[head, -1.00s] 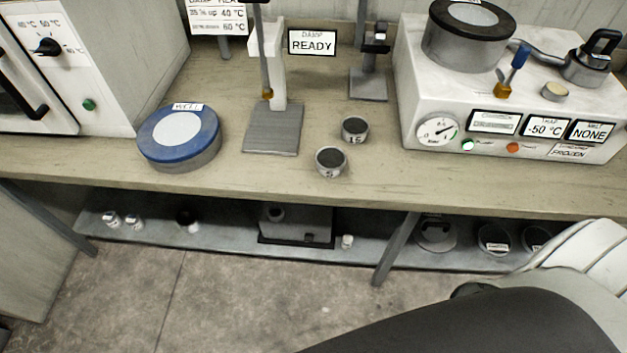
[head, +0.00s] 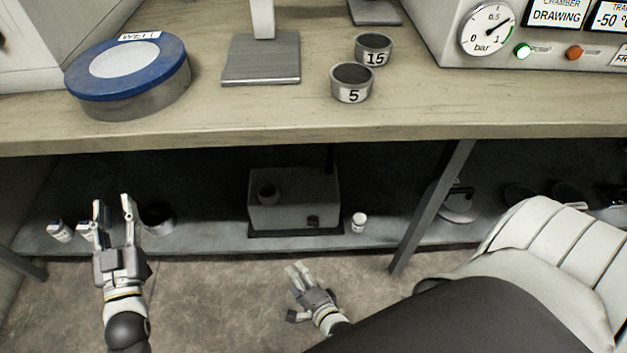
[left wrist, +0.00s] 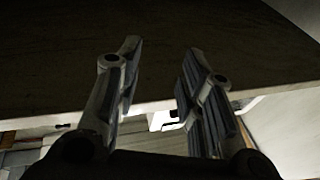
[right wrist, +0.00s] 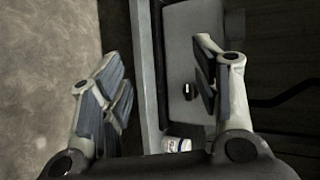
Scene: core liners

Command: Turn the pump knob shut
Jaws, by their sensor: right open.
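The pump (head: 290,195) is a grey box on the lower shelf under the bench, with a small dark knob (head: 313,221) low on its front. In the right wrist view the pump (right wrist: 190,50) and its dark knob (right wrist: 188,91) lie between and beyond my fingers. My right gripper (head: 293,290) is open and empty, in front of the shelf and below the knob, apart from it. My left gripper (head: 113,210) is open and empty at the left, in front of the shelf. The knob's exact turn cannot be made out.
A small white jar (head: 358,222) stands right of the pump. A dark cup (head: 158,218) and a white vial (head: 60,231) stand at the shelf's left. The bench edge (head: 300,135) overhangs the shelf, and a metal leg (head: 432,205) stands to the right.

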